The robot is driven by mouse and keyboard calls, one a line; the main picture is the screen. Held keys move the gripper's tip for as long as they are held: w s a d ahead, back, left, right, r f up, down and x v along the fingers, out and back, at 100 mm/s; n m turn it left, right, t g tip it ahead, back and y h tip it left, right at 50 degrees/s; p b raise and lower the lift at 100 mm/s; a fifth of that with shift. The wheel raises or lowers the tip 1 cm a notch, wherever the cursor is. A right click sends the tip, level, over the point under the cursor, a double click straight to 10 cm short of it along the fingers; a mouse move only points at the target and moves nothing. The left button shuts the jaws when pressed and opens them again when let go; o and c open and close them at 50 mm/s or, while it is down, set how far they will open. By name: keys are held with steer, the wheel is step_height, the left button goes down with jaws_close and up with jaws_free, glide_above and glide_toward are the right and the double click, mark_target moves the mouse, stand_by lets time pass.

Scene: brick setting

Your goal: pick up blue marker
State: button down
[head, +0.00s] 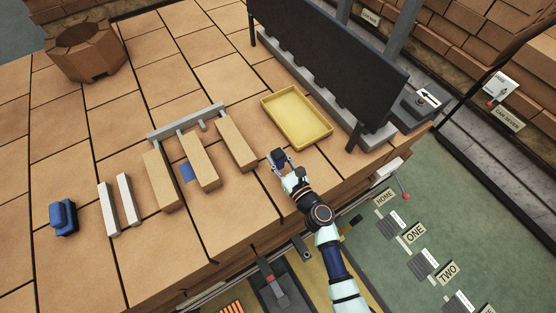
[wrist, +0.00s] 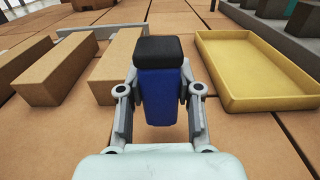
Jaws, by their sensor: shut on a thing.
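The blue marker (wrist: 160,92) is a stubby blue block with a black top. In the wrist view it stands between the two fingers of my gripper (wrist: 161,95), which are shut on its sides. In the head view my gripper (head: 284,166) is at the right front part of the brick surface, and the dark top of the marker (head: 278,156) shows between the fingers. Whether its lower end touches the surface I cannot tell.
A yellow tray (head: 322,128) lies empty just beyond my gripper. A blue object (head: 63,217) sits far left. A black panel (head: 330,65) stands behind the tray.

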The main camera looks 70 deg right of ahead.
step_height(320, 180, up, 16)
steer(key=p, duration=0.7)
steer(key=shift+r, duration=0.2)
